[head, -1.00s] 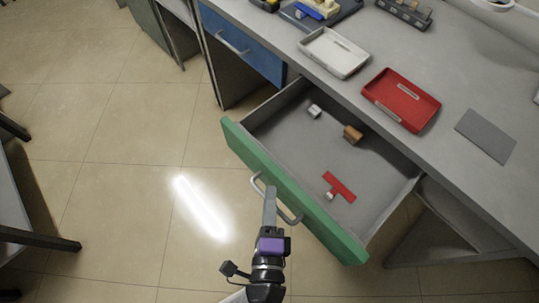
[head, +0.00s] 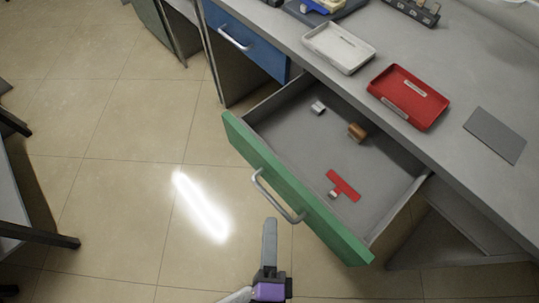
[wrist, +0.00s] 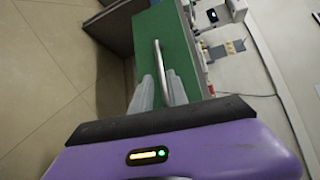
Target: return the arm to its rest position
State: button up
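My gripper (head: 269,225) is in front of the green drawer, below its handle in the head view and apart from it. In the wrist view my gripper (wrist: 162,80) shows two grey fingers with a gap between them, and nothing is held. The grey bar handle (head: 274,198) shows beyond that gap; it also shows in the wrist view (wrist: 159,57). The green-fronted drawer (head: 300,200) is pulled out. My arm's lower part is cut off by the head view's bottom edge.
The drawer holds a red T-shaped piece (head: 343,186), a brown block (head: 357,131) and a small pale piece (head: 318,107). A white tray (head: 340,47) and a red tray (head: 408,97) sit on the bench. Floor left of the drawer is clear.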

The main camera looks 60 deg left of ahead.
dwell(0.4)
jog(key=w+d+r+n+t+h+p, duration=0.2)
jog(key=d+r+n+t, duration=0.15)
jog(key=d, duration=0.35)
jog(key=w+d+r+n+t+h+p, duration=0.25)
jog(key=d+r+n, duration=0.2)
jog(key=d, duration=0.35)
jog(key=s+d+r+h+p, duration=0.3)
jog(key=d+r+h, duration=0.1)
jog(key=d, duration=0.4)
jog(key=s+d+r+h+p, duration=0.3)
jog(key=s+d+r+h, duration=0.1)
jog(key=d, duration=0.5)
notch_tip(320, 180, up, 2)
jog(key=shift+r+h, duration=0.2)
jog(key=shift+h, duration=0.55)
